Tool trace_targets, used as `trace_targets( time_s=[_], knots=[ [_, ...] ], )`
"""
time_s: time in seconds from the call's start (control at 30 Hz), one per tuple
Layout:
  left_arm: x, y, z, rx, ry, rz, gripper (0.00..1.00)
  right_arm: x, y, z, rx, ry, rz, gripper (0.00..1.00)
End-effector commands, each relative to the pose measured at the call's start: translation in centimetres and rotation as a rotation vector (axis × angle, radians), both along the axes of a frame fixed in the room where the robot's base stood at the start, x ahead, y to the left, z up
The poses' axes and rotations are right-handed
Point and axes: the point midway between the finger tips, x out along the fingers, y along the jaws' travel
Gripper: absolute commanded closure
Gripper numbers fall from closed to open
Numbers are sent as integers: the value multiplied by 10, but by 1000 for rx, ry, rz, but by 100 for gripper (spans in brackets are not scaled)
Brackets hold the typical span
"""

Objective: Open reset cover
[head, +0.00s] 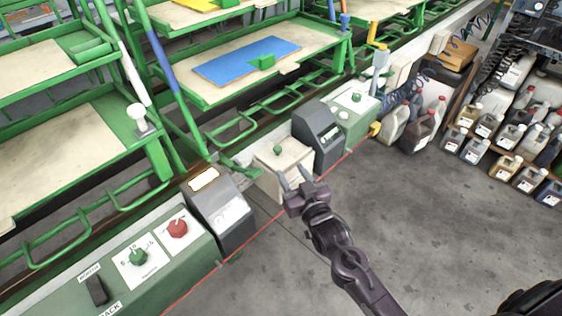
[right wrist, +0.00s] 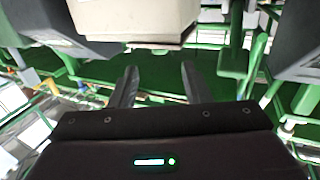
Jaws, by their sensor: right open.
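No cover in view is labelled as the reset cover, so I cannot tell which it is. Two dark grey sloped housings stand along the green console: the nearer one (head: 234,228) and the farther one (head: 318,128). Between them is a beige box (head: 290,162) with a green knob (head: 278,150) on top. My right gripper (head: 292,176) is open and empty, its fingers pointing at the beige box's front side. In the right wrist view, its two fingers (right wrist: 157,84) are apart below the box's edge (right wrist: 130,20), with dark housings on both sides. My left gripper is out of view.
The near green console (head: 70,292) carries a red knob (head: 177,228) and a green knob (head: 138,257). Green racks with boards stand behind. Several jugs (head: 420,128) stand at right. The grey floor (head: 440,230) is clear in front.

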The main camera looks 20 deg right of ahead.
Motion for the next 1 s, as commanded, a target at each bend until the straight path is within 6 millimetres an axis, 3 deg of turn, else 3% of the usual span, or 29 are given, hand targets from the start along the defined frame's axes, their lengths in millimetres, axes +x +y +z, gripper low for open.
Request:
trace_targets(
  time_s=[0.53,0.9,1.0],
  knots=[
    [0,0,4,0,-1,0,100,70,9,5,3,-17,2,57],
    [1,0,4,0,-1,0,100,77,10,4,3,-15,2,57],
    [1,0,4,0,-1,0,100,77,10,4,3,-15,2,67]
  ],
)
